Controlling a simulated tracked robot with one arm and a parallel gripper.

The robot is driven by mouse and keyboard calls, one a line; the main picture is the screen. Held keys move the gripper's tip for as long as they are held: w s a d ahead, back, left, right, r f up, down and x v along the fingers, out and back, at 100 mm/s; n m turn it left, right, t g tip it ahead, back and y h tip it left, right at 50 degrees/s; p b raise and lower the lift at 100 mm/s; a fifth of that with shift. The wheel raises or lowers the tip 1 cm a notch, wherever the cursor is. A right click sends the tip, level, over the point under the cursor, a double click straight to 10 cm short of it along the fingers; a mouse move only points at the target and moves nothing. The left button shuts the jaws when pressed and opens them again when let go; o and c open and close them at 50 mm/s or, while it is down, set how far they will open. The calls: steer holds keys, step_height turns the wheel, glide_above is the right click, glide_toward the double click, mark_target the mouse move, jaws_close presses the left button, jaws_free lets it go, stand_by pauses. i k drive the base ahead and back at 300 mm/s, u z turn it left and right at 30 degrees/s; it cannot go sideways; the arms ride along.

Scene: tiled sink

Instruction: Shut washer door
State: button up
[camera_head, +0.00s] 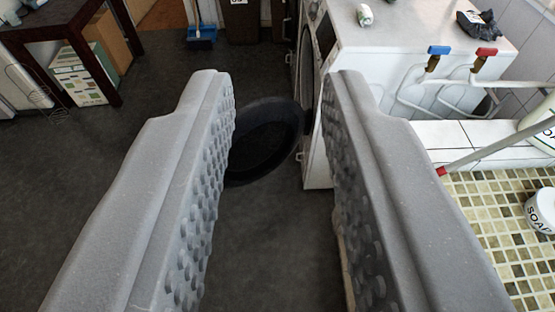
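The white washer (405,45) stands at the upper right with its front facing left. Its round dark door (265,140) stands open, swung out from the front, and shows between my gripper's fingers. The left finger hides part of the door's left side. My gripper (280,85) is open, with two grey studded fingers wide apart and nothing between them in its grip. The fingers look nearer the camera than the door, and I cannot tell any contact. The right finger covers part of the washer's lower front.
Blue and red taps (486,52) with pipes are behind the washer. A tiled ledge with a soap container (541,210) lies at right. A dark table (65,30) with boxes below stands at upper left. The dark floor (150,95) between is clear.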

mark_target(268, 130)
steer(key=u, duration=0.2)
steer(key=i, duration=0.9)
steer(key=z, duration=0.1)
